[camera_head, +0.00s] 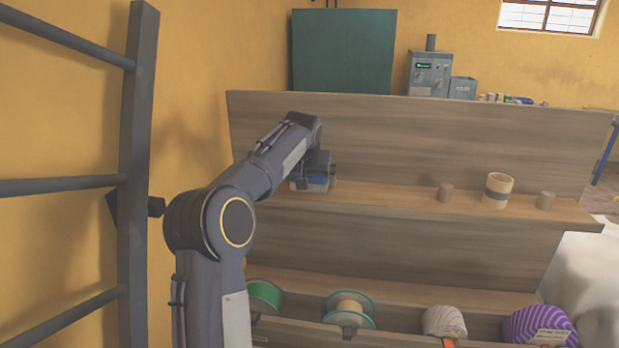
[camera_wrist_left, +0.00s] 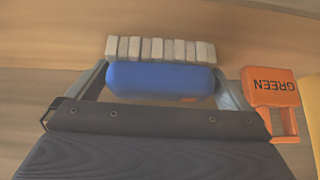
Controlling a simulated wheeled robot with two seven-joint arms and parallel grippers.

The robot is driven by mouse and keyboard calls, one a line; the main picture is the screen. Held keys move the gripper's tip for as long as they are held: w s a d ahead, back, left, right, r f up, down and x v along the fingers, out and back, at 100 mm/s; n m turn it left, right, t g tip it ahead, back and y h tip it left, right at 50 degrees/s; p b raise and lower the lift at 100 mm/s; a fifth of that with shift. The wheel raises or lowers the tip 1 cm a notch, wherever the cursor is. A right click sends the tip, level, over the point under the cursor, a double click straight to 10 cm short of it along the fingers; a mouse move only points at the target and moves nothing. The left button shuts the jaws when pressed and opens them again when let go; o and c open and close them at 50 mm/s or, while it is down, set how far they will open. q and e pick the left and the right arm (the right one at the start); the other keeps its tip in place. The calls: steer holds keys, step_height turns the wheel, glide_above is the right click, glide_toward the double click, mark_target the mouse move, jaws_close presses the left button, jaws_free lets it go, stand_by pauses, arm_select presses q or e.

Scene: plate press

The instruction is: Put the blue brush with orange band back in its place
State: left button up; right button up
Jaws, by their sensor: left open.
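My left gripper (camera_head: 316,180) is at the left end of the wooden shelf (camera_head: 390,195). In the left wrist view its fingers (camera_wrist_left: 165,85) are open, one at each end of the blue brush (camera_wrist_left: 150,76). The brush lies across the gap between them; I cannot tell if either finger touches it. A small orange patch shows on its lower edge. A row of pale blocks or bristle tufts (camera_wrist_left: 160,49) lies along its far side. In the head view the arm mostly hides the brush. My right gripper is not in view.
An orange tag reading GREEN (camera_wrist_left: 270,88) is close beside the right finger. Below are a green spool (camera_head: 264,296) and other rolls. A ladder (camera_head: 138,180) stands left.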

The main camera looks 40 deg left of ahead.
arm_select(q)
steer(key=b+v, duration=0.1)
steer(key=v, duration=1.1)
steer(key=s+d+f+m+h, duration=0.2)
steer(key=s+d+f+h, duration=0.1)
steer(key=s+d+f, duration=0.8)
steer(key=s+d+f+m+h, duration=0.2)
steer(key=s+d+f+h, duration=0.2)
steer(key=s+d+f, duration=0.8)
steer(key=s+d, duration=0.4)
steer(key=s, duration=0.4)
steer(key=shift+f+b, duration=0.7)
steer(key=shift+b, duration=0.15)
